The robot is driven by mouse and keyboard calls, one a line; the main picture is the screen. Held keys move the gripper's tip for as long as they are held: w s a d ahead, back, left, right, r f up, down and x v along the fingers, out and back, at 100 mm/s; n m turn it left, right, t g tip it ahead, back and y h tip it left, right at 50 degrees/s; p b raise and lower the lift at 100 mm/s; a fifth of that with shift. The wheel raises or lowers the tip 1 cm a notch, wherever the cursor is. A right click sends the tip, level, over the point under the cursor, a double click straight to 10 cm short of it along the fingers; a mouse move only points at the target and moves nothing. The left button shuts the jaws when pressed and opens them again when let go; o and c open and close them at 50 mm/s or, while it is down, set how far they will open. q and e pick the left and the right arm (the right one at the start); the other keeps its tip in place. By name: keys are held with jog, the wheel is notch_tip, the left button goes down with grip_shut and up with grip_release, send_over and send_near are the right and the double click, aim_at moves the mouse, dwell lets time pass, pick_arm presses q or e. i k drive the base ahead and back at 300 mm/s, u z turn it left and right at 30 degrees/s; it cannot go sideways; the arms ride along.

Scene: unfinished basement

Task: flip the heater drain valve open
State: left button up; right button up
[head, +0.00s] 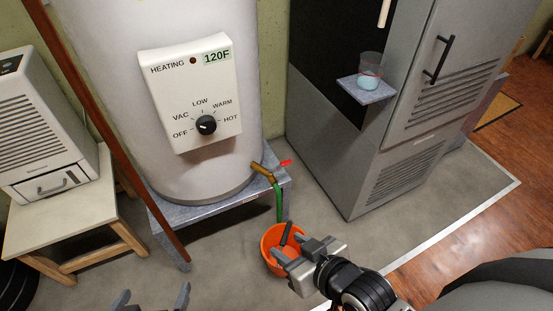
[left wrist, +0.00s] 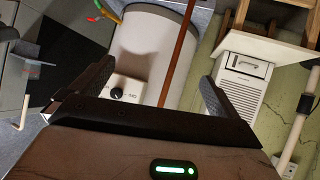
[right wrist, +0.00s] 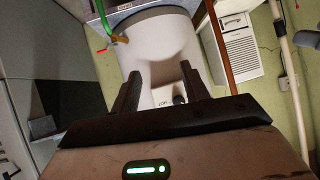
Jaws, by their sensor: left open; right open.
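The white water heater (head: 150,110) stands on a grey metal stand, with a control panel (head: 190,90) reading 120F. A brass drain valve (head: 263,172) with a red handle (head: 285,163) juts from its lower right side. A green hose (head: 279,203) runs from it down toward an orange bucket (head: 272,266). My right gripper (head: 292,256) is open, in front of the bucket and below the valve. My left gripper (head: 152,299) is open at the bottom edge, lower left of the valve. The valve also shows in the left wrist view (left wrist: 101,8) and right wrist view (right wrist: 121,39).
A grey cabinet (head: 340,155) with a small shelf holding a glass (head: 370,72) stands to the right. A dehumidifier (head: 38,125) sits on a wooden table (head: 75,215) at left. A brown pipe (head: 105,120) slants before the heater.

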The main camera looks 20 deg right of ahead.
aim_at(286, 162)
jog(key=u, duration=1.95)
jog(key=k, duration=0.7)
jog(key=z, duration=1.3)
jog(key=i, duration=0.5)
jog(key=z, duration=0.05)
